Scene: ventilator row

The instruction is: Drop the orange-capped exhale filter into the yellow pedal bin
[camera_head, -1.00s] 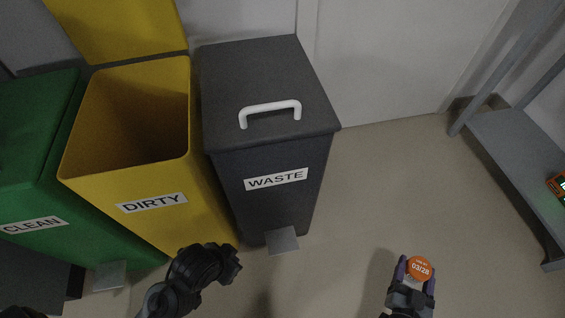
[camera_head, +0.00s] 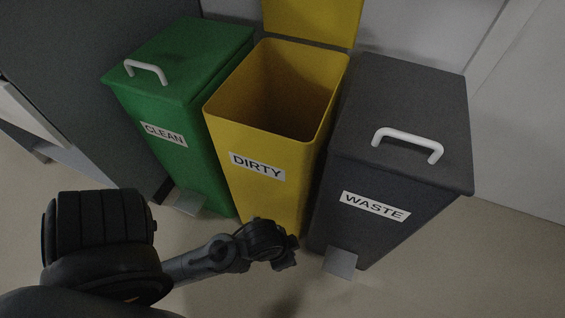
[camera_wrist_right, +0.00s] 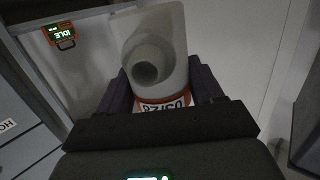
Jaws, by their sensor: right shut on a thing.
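The yellow pedal bin (camera_head: 224,136), labelled DIRTY, stands in the middle of the head view with its lid raised and its mouth open. In the right wrist view, my right gripper (camera_wrist_right: 164,88) is shut on the exhale filter (camera_wrist_right: 170,35). The filter has a white body with a round port, and an orange and white printed part shows between the jaws. The right gripper and filter are outside the head view. My left gripper (camera_head: 284,257) is low in front of the yellow bin; its jaws are too dark to read.
A closed green CLEAN bin (camera_head: 160,100) stands left of the yellow bin, and a closed dark grey WASTE bin (camera_head: 400,170) right of it. Pedals stick out in front of both. Floor at lower right is clear.

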